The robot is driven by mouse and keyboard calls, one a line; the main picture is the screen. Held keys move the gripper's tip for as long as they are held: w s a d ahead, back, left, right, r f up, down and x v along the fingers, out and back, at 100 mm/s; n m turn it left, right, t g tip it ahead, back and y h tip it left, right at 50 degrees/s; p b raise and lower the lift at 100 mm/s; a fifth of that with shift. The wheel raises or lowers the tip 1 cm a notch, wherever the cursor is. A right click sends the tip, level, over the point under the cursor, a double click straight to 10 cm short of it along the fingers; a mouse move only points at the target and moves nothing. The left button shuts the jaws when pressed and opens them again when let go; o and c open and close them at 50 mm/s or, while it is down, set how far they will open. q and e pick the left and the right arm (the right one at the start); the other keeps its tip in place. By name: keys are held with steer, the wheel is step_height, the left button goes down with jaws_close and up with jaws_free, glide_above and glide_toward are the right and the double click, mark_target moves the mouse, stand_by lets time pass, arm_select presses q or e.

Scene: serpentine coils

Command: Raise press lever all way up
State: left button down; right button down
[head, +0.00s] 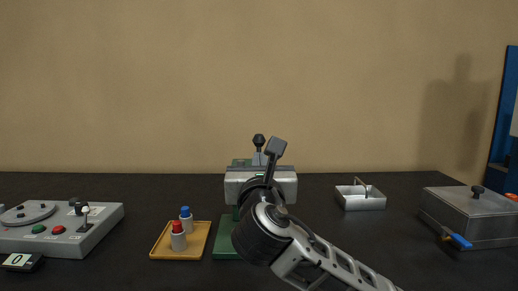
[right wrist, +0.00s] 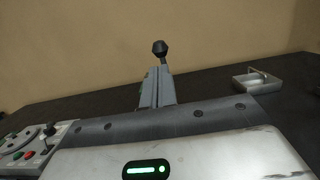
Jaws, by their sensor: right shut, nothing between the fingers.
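The press (head: 234,186) stands at the middle of the table, with a grey head on a green base (head: 226,240). Its lever, with a black knob (head: 259,141), points up above the head. The knob also shows in the right wrist view (right wrist: 159,47), just beyond the fingertips. My right gripper (head: 276,147) rises in front of the press, fingertips just right of the knob in the head view. Its fingers (right wrist: 156,90) are together and empty. I cannot tell whether they touch the lever; its lower part is hidden. My left gripper is out of view.
A control box (head: 90,233) with a dial and buttons is at left. An orange tray (head: 160,251) holds two small bottles. A small metal tray (head: 362,202) and a lidded metal box (head: 466,207) are at right. Dark table is bare between them.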

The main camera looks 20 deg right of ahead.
mark_target(259, 135)
steer(key=x, duration=0.5)
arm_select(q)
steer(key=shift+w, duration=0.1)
arm_select(e)
steer(key=shift+w+d, duration=0.15)
steer(key=shift+w, duration=0.55)
steer(key=shift+r, duration=0.1)
steer(key=r+p, duration=0.1)
steer(key=p, duration=0.1)
steer(key=shift+w+p, duration=0.15)
steer(key=shift+p, duration=0.25)
steer(key=p, duration=0.1)
steer(key=r+g+p, duration=0.1)
steer(key=p, duration=0.1)
steer(key=shift+w+d, duration=0.15)
steer(key=shift+w, duration=0.15)
steer(key=shift+w+d+r+p, duration=0.15)
steer(key=shift+w+p, duration=0.3)
steer(key=shift+p, duration=0.8)
steer(key=shift+w, duration=0.15)
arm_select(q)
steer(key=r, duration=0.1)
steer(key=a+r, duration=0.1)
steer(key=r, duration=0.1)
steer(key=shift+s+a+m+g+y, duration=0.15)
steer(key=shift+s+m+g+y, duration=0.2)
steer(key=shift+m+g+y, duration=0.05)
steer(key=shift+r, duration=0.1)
